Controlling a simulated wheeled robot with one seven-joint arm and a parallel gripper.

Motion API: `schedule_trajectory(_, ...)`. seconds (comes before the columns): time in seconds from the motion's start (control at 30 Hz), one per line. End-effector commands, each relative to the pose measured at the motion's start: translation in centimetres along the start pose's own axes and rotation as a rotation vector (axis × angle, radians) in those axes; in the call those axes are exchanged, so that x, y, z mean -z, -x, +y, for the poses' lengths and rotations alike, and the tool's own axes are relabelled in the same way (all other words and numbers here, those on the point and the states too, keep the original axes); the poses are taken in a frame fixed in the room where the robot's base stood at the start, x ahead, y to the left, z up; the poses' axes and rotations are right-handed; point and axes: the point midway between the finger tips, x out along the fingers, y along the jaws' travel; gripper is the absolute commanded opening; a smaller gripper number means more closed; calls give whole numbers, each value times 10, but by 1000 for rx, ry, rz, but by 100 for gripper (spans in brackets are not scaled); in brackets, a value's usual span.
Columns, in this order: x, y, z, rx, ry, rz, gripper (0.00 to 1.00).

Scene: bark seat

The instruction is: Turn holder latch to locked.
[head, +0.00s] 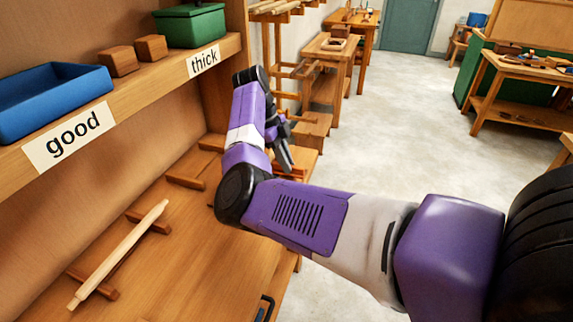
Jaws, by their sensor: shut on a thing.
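My gripper (284,154) is at the far right end of the wooden bench, pointing down. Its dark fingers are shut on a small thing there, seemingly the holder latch. The fingers and my arm hide most of it, so its shape and angle cannot be told. Orange-brown wooden parts (291,172) show just beside and below the fingertips, perhaps part of the holder. I cannot tell whether the latch is at locked.
A pale wooden rod (118,254) lies across wooden rests on the bench (190,270). Above, a shelf holds a blue tray (50,98) over the "good" label, two wooden blocks (122,61) and a green box (190,25) over the "thick" label. The floor (410,130) at right is clear.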

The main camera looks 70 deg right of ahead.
Motion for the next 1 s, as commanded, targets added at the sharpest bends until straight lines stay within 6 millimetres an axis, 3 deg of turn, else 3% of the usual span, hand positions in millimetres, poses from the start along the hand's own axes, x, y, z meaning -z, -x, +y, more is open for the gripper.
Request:
schedule_trajectory(0.43, 0, 1, 0, -3, -11, -2, 0)
schedule_trajectory(0.47, 0, 1, 0, -3, -11, -2, 17)
schedule_trajectory(0.57, 0, 1, 0, -3, -11, -2, 35)
schedule_trajectory(0.87, 0, 1, 0, -3, -9, -1, 35)
schedule_trajectory(1.0, -1, 11, 0, -2, -9, -2, 35)
